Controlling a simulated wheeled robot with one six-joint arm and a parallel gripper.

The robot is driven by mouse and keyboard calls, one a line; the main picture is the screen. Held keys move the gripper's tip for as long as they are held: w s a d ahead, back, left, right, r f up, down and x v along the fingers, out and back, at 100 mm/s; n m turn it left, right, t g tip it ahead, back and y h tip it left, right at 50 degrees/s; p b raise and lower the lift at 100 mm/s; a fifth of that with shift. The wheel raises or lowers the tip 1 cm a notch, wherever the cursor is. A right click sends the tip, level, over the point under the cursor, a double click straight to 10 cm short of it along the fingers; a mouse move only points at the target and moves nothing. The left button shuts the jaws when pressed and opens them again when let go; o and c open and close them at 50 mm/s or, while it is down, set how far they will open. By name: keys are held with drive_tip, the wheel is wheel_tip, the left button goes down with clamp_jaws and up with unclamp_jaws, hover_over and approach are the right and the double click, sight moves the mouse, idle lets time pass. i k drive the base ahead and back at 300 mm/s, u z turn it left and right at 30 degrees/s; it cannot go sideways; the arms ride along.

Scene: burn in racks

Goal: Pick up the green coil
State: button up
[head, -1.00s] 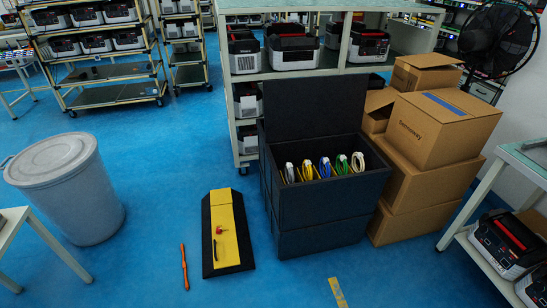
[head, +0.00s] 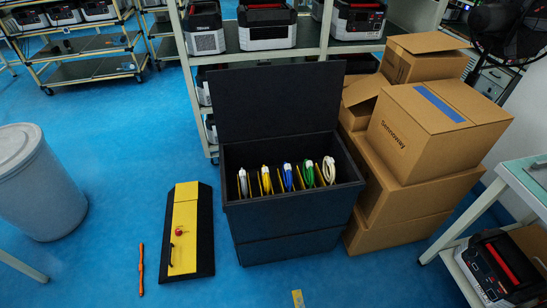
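The green coil (head: 308,174) stands upright in the open black bin (head: 290,217), in a row of coils. The blue coil (head: 287,177) is to its left and the white coil (head: 329,170) close to its right. A yellow coil (head: 266,181) and another white coil (head: 243,183) stand further left. Yellow dividers show between the coils. The lower part of the green coil is hidden inside the bin. My gripper is not in view.
Stacked cardboard boxes (head: 413,190) stand against the bin's right side. A yellow and black ramp piece (head: 183,230) and an orange tool (head: 141,269) lie on the floor at left. A grey barrel (head: 38,182) stands far left. Blue floor before the bin is mostly clear.

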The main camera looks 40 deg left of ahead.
sight(308, 166)
drive_tip(key=u, duration=0.6)
drive_tip(key=i, duration=1.5)
drive_tip(key=u, duration=0.6)
